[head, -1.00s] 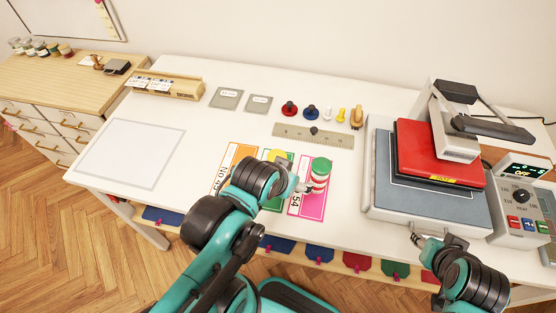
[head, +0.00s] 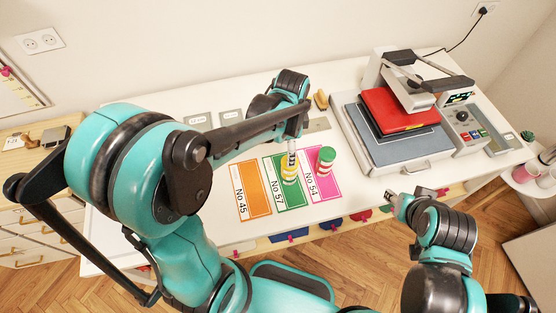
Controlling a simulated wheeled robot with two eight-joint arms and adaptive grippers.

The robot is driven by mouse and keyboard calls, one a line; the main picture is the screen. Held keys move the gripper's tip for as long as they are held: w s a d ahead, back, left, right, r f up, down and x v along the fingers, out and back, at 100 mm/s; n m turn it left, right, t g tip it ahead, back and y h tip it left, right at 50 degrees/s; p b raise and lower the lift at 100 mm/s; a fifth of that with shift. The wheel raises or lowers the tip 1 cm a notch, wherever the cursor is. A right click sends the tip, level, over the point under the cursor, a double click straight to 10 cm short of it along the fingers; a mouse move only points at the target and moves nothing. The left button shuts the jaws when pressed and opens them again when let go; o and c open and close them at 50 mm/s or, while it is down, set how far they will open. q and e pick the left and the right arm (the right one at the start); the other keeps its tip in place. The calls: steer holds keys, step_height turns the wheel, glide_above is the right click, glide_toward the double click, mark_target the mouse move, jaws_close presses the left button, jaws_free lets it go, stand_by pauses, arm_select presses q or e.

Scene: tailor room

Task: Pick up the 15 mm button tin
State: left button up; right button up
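Two striped button tins stand upright on cards in the head view. A yellow and white tin (head: 289,172) is on the green card No 57. A green-lidded tin with red and white stripes (head: 326,158) is on the pink card No 54. I cannot read a 15 mm mark on either. My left gripper (head: 292,146) points down at the top of the yellow tin; I cannot tell whether it touches it or how far its fingers are apart. My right gripper (head: 394,199) is off the table's front edge, away from both tins; its fingers are too small to judge.
The orange card No 45 (head: 252,192) lies bare at the left. A heat press (head: 400,150) with a red pad stands at the right, its control box (head: 467,133) beside it. A wooden-handled tool (head: 321,99) lies behind the tins. My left arm hides much of the table's left.

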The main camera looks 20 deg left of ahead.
mark_target(289, 171)
arm_select(q)
steer(key=shift+w+d+f, duration=0.1)
steer(key=shift+d+f, duration=0.05)
steer(key=shift+f, duration=0.15)
steer(key=f, duration=0.2)
steer(key=f+b, duration=0.1)
steer(key=f, duration=0.2)
steer(key=f+b, duration=0.1)
steer(key=f, duration=0.1)
steer(key=shift+w+d+f, duration=0.1)
steer(key=shift+d+f, duration=0.15)
steer(key=shift+d, duration=0.1)
steer(key=c, duration=1.3)
